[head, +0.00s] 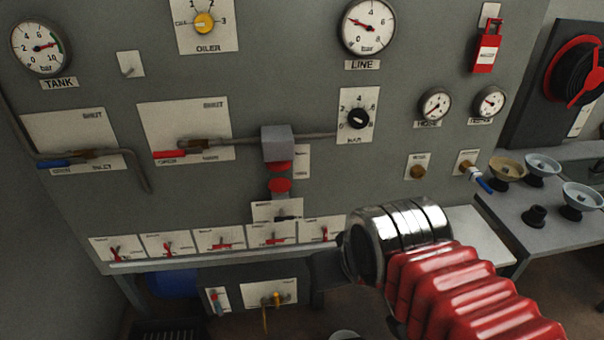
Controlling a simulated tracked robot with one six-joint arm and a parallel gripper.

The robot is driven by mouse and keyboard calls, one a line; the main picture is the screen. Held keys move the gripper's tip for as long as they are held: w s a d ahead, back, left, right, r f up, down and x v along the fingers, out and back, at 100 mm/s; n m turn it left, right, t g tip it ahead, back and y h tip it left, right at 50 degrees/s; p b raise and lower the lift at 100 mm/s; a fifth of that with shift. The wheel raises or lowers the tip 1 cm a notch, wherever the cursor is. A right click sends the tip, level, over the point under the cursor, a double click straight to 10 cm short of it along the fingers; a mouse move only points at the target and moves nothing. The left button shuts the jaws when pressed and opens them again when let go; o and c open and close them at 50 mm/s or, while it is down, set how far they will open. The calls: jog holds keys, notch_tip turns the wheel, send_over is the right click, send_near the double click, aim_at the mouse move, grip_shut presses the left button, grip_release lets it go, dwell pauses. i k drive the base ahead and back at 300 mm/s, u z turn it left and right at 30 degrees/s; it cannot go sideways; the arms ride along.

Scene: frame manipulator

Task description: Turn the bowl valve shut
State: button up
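My arm, with a red ribbed sleeve and a chrome wrist collar, reaches in from the lower right. My gripper (326,268) shows only as a dark shape left of the collar, in front of the panel's lower edge; its fingers are not clear. A grey block (277,143) with red parts (279,186) below it hangs mid-panel. Under it is a small white plate with a dark handle (286,217), its label unreadable. A yellow-handled valve (272,300) sits on a lower plate, left of and below my gripper. I cannot tell which one is the bowl valve.
A row of small red-handled valves (220,243) lines the panel bottom above a ledge (200,261). Blue (54,163) and red (170,154) lever valves are higher left. A side table (540,210) with several bowls stands at right.

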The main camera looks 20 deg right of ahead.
aim_at(282, 218)
jog(key=z, duration=1.1)
jog(key=k, duration=0.7)
jog(key=u, duration=0.9)
jog(key=i, duration=1)
